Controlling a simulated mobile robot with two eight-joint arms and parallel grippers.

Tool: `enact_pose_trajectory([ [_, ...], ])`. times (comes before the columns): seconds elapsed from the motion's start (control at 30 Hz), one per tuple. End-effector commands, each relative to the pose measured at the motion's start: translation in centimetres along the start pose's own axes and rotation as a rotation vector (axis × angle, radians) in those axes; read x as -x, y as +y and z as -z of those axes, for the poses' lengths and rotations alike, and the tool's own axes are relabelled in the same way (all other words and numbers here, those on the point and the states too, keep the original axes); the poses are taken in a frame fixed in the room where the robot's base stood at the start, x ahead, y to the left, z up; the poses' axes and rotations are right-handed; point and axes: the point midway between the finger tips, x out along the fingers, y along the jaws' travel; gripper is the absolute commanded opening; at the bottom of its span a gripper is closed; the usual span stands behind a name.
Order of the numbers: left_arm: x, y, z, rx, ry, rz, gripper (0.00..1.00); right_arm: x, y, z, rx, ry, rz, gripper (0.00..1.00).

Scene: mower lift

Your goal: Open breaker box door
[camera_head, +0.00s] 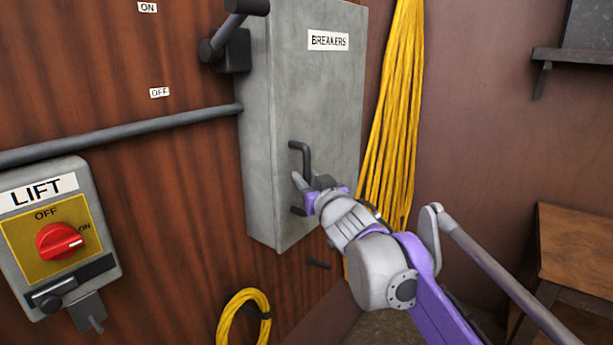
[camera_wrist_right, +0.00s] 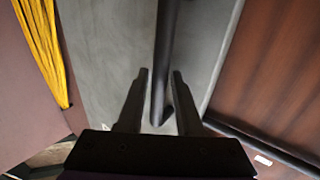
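The grey breaker box (camera_head: 257,130) is mounted on the wood wall, and its door (camera_head: 318,95) labelled BREAKERS is shut. A dark bar handle (camera_head: 306,157) stands out from the lower left of the door. My right gripper (camera_head: 308,181) is at this handle and partly covers its lower half. In the right wrist view the handle (camera_wrist_right: 162,60) runs between the two open fingers of the right gripper (camera_wrist_right: 160,74), with a visible gap on each side. The door (camera_wrist_right: 105,45) lies behind it. My left gripper is not in view.
A lever switch (camera_head: 232,45) sticks out at the box's upper left, above a grey pipe (camera_head: 120,135). A LIFT switch box (camera_head: 50,235) with a red knob is at lower left. Yellow cable (camera_head: 397,110) hangs just right of the box. A wooden table (camera_head: 575,245) stands at right.

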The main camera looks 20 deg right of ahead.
Motion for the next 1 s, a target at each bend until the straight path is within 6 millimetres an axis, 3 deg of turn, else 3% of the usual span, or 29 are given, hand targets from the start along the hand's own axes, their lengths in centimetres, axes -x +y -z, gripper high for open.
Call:
enact_pose_trajectory([
  [0.3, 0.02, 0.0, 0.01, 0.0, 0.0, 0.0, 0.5, -0.25, 0.0, -0.05, -0.001, 0.0, 0.0, 0.33],
  [0.5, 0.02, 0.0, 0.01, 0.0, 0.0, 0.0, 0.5, -0.23, 0.0, -0.04, -0.001, 0.0, 0.0, 0.0],
  [1.0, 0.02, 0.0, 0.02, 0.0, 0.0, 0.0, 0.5, -0.23, 0.0, -0.03, -0.001, 0.0, 0.0, 0.0],
])
